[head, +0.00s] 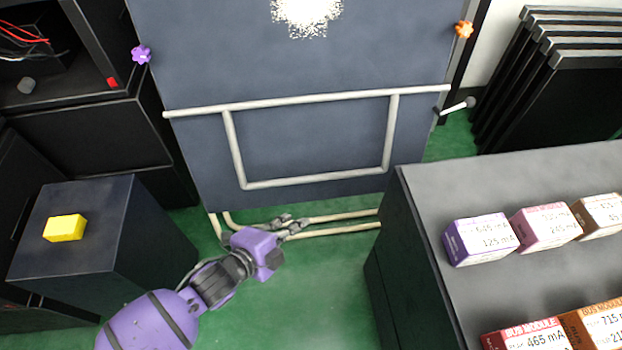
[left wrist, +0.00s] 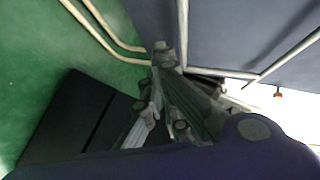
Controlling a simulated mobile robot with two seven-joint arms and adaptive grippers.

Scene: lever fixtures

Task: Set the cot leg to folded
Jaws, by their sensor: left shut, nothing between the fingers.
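The cot leg is a pale U-shaped tube frame (head: 315,179) hanging from a long pale crossbar (head: 300,101) in front of a dark upright panel (head: 310,140). My left gripper (head: 293,222) is shut and empty, just below the panel's lower edge and below the frame's bottom bar. In the left wrist view its dark fingers (left wrist: 163,58) come together close to a pale tube (left wrist: 183,35); I cannot tell whether they touch it. My right gripper is not in view.
Pale tubes (head: 335,232) run low over the green floor behind my gripper. A dark cabinet (head: 425,230) with labelled boxes stands at right. A dark block with a yellow box (head: 64,228) stands at left. A small lever (head: 457,105) sticks out at the panel's right.

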